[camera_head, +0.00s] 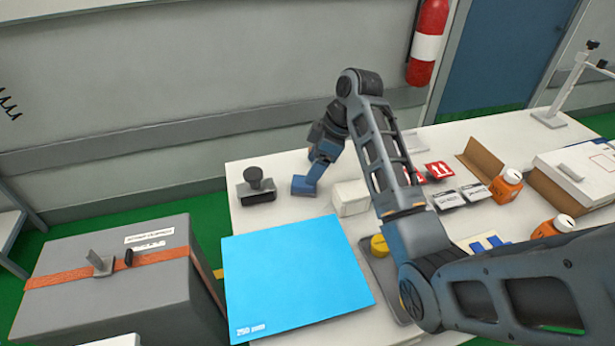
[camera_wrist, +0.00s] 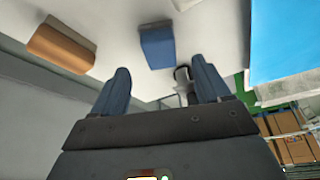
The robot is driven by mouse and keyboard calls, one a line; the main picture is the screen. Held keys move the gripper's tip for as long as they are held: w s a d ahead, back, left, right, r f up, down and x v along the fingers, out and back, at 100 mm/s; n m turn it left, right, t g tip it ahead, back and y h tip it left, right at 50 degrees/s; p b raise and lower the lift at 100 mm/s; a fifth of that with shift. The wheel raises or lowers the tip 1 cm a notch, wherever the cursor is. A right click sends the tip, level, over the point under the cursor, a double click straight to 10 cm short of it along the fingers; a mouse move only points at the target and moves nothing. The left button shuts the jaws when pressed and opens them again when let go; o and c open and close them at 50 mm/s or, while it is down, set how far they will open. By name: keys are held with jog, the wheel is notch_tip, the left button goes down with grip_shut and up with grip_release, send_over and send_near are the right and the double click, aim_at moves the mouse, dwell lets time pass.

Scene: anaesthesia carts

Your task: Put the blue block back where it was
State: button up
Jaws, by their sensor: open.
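The blue block (camera_head: 303,186) stands on the white table near its back left edge, between a black stamp and a small white box. In the wrist view the blue block (camera_wrist: 157,47) lies ahead of the fingertips, with a gap to them. My gripper (camera_head: 315,175) is at the block's right rear in the head view and partly overlaps it there. In the wrist view my gripper (camera_wrist: 162,75) has its two fingers spread wide with nothing held between them.
The black stamp (camera_head: 257,186) stands left of the block, the white box (camera_head: 350,198) right of it. A brown-faced block (camera_wrist: 60,48) shows in the wrist view. A large blue sheet (camera_head: 290,280) covers the table's front left. A yellow round thing (camera_head: 379,245) lies beneath my arm.

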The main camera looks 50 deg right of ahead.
jog(key=shift+p+v, duration=0.85)
jog(key=shift+v, duration=2.15)
